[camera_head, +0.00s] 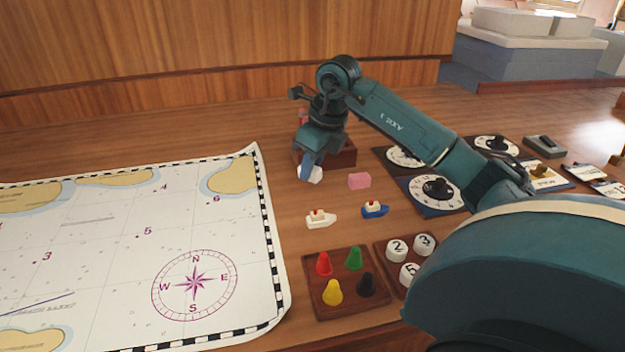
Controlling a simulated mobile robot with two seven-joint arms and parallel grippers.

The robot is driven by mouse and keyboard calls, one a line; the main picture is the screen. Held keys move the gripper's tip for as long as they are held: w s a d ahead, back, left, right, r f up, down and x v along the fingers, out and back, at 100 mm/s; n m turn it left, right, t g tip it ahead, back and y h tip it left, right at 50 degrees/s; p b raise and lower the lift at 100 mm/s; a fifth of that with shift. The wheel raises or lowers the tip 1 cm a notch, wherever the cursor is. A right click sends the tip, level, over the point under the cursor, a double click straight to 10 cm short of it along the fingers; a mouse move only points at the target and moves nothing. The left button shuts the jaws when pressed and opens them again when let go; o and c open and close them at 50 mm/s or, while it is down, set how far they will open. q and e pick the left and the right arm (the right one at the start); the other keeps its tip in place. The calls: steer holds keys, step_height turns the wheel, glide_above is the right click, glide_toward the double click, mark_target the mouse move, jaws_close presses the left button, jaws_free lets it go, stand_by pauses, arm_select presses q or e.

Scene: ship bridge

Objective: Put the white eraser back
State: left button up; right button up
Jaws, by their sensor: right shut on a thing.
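My right gripper (307,170) reaches over the table from the right and points down. It is shut on the white eraser (317,175), which shows only in part at the fingertips. Whether the eraser touches the table I cannot tell. Just behind the gripper is a dark wooden holder (345,156), partly hidden by the gripper and wrist. A pink eraser (359,181) lies on the table to the right of the white one. My left gripper is not in view.
A chart (110,250) covers the left. Two toy boats, white (320,218) and blue (374,210), stand nearer. In front are a tray of coloured pawns (318,297) and a tray of numbered discs (384,250). Dial boards (434,190) lie right.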

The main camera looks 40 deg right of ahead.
mark_target(312, 180)
steer(key=shift+f, duration=1.8)
steer(key=shift+f, duration=0.15)
steer(key=o, duration=0.9)
steer(key=v, duration=1.2)
